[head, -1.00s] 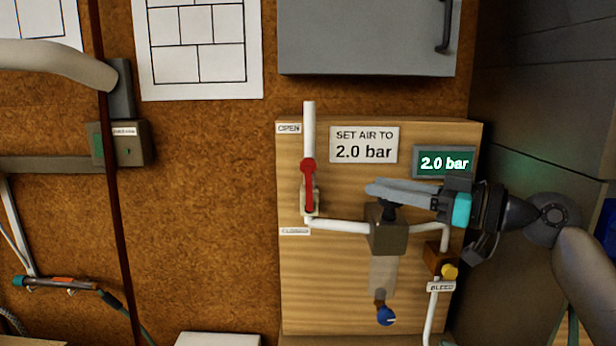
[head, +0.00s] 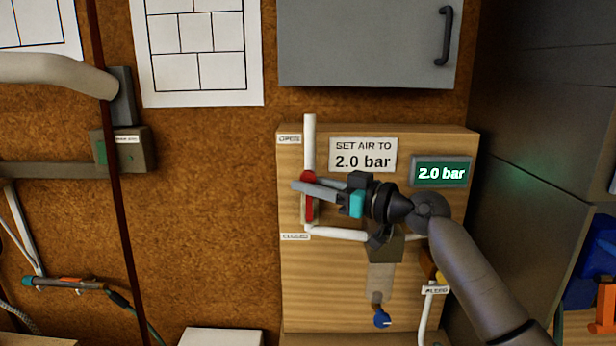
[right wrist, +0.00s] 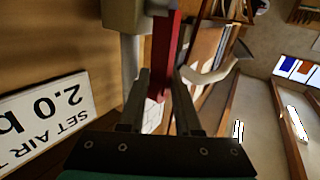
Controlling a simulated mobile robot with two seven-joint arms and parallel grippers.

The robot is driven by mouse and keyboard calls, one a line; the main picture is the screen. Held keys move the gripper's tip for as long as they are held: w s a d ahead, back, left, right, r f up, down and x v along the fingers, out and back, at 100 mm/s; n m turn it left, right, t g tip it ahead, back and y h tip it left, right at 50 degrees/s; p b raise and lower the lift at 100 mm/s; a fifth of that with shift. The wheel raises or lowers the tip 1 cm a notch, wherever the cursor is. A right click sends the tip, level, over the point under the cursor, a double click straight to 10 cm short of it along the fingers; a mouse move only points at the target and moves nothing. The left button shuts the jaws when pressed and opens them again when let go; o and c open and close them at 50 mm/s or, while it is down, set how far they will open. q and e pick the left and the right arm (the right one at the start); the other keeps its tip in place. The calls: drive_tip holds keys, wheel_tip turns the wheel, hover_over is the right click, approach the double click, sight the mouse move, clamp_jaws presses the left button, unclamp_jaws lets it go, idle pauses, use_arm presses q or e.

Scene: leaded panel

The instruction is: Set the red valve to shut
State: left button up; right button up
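The red valve lever (head: 309,209) stands upright along a white pipe on the wooden panel (head: 340,270). Its rounded end is up, on the side of the OPEN label (head: 289,139); the CLOSED label (head: 295,237) is lower left. My right gripper (head: 306,188) reaches in from the right across the lever's upper part and hides some of it. In the right wrist view, the red lever (right wrist: 164,50) runs between the two fingers (right wrist: 160,95), which stand apart, with a gap showing beside the lever. My left gripper is not in view.
A sign (head: 363,155) reads "SET AIR TO 2.0 bar" and the green display (head: 441,173) shows 2.0 bar. Below are a regulator with a blue knob (head: 382,320) and a bleed fitting. A grey cabinet (head: 365,45) hangs above; dark cabinets (head: 545,120) flank the right.

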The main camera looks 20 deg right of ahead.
drive_tip(key=shift+w+a, duration=0.25)
drive_tip(key=shift+c, duration=0.4)
clamp_jaws()
idle(0.9)
